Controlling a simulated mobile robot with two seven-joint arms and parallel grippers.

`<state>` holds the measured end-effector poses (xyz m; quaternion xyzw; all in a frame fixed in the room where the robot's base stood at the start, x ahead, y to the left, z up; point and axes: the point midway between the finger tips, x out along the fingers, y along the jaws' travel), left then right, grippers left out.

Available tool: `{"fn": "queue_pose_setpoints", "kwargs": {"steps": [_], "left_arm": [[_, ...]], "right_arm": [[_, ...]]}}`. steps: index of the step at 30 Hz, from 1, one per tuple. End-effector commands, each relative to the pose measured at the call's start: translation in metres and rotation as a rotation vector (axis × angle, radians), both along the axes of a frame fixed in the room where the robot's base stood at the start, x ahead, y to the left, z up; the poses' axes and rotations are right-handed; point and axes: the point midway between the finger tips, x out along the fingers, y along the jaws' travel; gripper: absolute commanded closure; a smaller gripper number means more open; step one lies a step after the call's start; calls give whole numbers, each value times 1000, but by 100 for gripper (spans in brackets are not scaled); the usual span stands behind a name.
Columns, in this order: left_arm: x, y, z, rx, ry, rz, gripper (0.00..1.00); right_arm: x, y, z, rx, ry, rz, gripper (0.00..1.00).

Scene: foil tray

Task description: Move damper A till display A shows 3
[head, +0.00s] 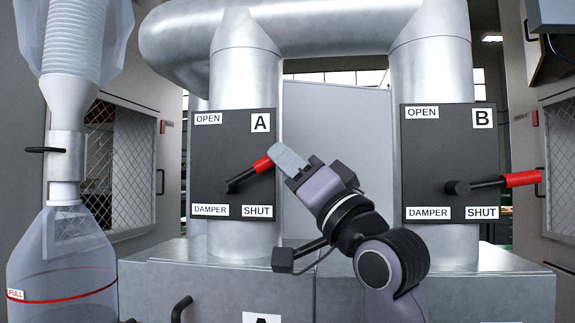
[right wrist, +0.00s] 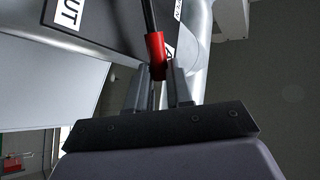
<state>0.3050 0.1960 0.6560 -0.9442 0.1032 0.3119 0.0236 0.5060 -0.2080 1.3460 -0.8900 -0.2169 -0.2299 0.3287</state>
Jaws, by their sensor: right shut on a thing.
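Damper A's dark panel (head: 232,135) is on the left metal duct, with OPEN at its top left and SHUT at its bottom right. Its lever (head: 245,178) has a red grip (head: 263,164) and points up and right from the pivot, between OPEN and SHUT. My right gripper (head: 280,158) is shut on the red end of the lever. In the right wrist view the red grip (right wrist: 155,50) sits between the two fingers (right wrist: 158,88). Display A is not readable; only the top of a label A (head: 262,319) shows at the bottom edge. My left gripper is not in view.
Damper B's panel (head: 436,150) is on the right duct, its red-tipped lever (head: 520,179) pointing right. A clear collection bag (head: 62,265) hangs at the left. A metal housing (head: 200,270) with a black handle (head: 181,308) lies below the panels.

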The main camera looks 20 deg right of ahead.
Motion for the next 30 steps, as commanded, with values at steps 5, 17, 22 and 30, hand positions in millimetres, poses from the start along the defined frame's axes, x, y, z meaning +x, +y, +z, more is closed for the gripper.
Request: {"fn": "queue_pose_setpoints", "kwargs": {"steps": [5, 17, 22, 30], "left_arm": [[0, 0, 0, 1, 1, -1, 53], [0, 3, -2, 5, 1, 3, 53], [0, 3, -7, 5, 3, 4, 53], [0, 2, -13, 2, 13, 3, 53]], "right_arm": [[0, -1, 1, 1, -1, -1, 100], [-2, -1, -1, -1, 0, -1, 68], [-15, -4, -12, -1, -2, -1, 68], [-45, -14, -32, 0, -1, -1, 68]]}}
